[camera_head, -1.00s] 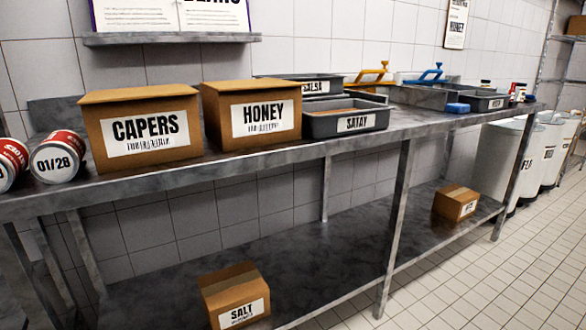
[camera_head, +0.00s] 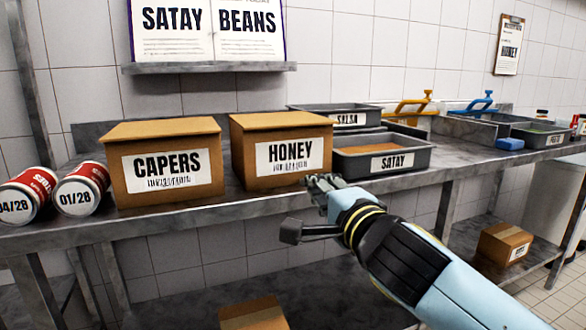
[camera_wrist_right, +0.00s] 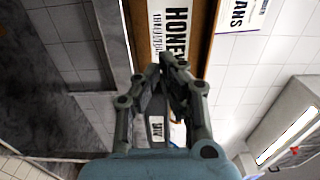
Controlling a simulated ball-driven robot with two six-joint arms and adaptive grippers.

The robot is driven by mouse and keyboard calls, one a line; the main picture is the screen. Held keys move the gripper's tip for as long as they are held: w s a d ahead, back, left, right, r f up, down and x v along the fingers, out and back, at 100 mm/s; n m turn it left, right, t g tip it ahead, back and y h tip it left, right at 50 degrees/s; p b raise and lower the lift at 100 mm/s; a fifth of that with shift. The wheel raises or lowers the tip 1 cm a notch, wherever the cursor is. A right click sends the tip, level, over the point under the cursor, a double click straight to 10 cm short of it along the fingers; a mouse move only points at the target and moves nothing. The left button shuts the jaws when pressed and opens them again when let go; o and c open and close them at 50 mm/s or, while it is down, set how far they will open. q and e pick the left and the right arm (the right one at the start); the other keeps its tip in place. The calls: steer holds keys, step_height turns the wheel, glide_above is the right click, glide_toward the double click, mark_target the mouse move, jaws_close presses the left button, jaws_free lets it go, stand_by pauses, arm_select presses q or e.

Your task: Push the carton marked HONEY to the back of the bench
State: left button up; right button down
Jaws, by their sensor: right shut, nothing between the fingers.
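The brown HONEY carton (camera_head: 285,152) stands upright on the grey metal bench (camera_head: 250,206), its label facing me. It also shows at the top of the right wrist view (camera_wrist_right: 205,30). My right gripper (camera_head: 322,183) is shut and empty, just in front of the carton's lower right front. In the right wrist view its closed fingertips (camera_wrist_right: 170,62) point at the label's lower end; I cannot tell whether they touch it. My left gripper is not in view.
The CAPERS carton (camera_head: 165,162) stands close on the left, with red and white cans (camera_head: 82,190) beyond it. The SATAY tray (camera_head: 383,153) is close on the right, the SALSA tray (camera_head: 335,108) behind. A wall shelf (camera_head: 215,68) hangs above.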

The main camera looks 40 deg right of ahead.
mark_target(289, 165)
steer(key=p+x, duration=0.1)
steer(key=x, duration=0.9)
steer(key=shift+s+p, duration=0.1)
steer(key=shift+p, duration=0.3)
steer(key=shift+w+d, duration=0.2)
steer(key=shift+w, duration=0.4)
